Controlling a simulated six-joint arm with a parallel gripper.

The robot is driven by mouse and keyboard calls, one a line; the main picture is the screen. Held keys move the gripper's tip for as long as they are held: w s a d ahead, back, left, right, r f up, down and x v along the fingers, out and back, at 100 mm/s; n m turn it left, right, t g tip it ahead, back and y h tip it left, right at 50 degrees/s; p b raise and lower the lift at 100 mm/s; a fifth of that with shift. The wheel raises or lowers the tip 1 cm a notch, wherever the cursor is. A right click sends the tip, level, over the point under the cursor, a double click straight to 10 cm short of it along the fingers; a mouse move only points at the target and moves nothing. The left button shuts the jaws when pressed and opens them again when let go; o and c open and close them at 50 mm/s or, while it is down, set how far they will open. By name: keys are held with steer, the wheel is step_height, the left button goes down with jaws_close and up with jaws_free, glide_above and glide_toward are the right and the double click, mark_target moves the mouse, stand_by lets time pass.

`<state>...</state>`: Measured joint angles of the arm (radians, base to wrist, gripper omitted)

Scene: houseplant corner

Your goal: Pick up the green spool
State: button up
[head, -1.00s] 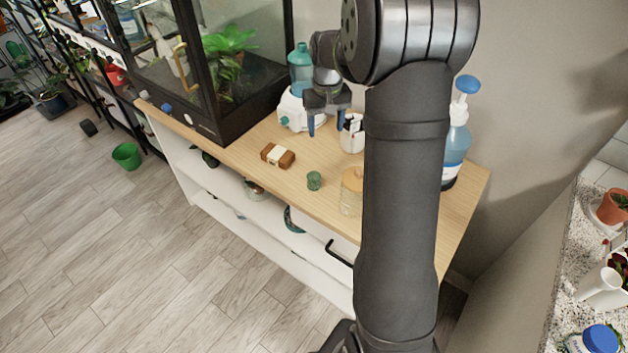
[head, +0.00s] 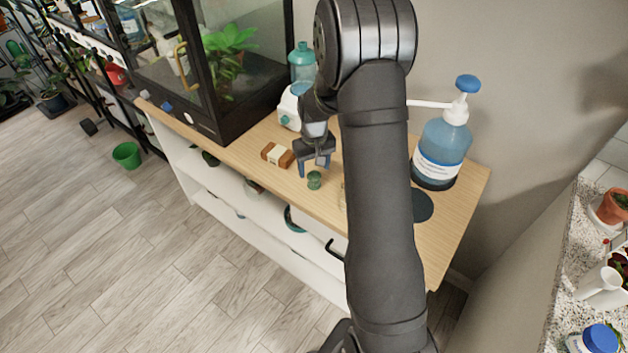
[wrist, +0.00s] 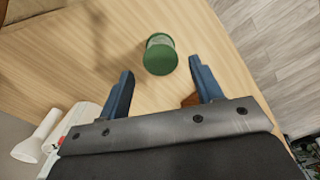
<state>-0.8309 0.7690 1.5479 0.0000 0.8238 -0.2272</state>
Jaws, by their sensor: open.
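The green spool (head: 314,180) stands upright on the wooden top of the cabinet, near its front edge. In the wrist view the spool (wrist: 160,55) lies a little beyond the fingertips, roughly midway between their lines. My gripper (head: 315,172) is open, with its blue fingers pointing down just behind and above the spool. In the wrist view my gripper (wrist: 160,76) is empty, and neither finger appears to touch the spool.
A brown block with a pale band (head: 277,155) lies left of the spool. A glass terrarium (head: 232,70) stands at the back left. A blue pump bottle (head: 441,150) stands right of my arm beside a dark round mat (head: 423,206). My arm hides part of the top.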

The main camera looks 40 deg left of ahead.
mark_target(314, 176)
step_height(314, 176, down, 5)
steer(key=shift+s+d+f, duration=0.1)
steer(key=shift+s, duration=0.05)
steer(key=c, duration=0.9)
steer(key=shift+c, duration=0.2)
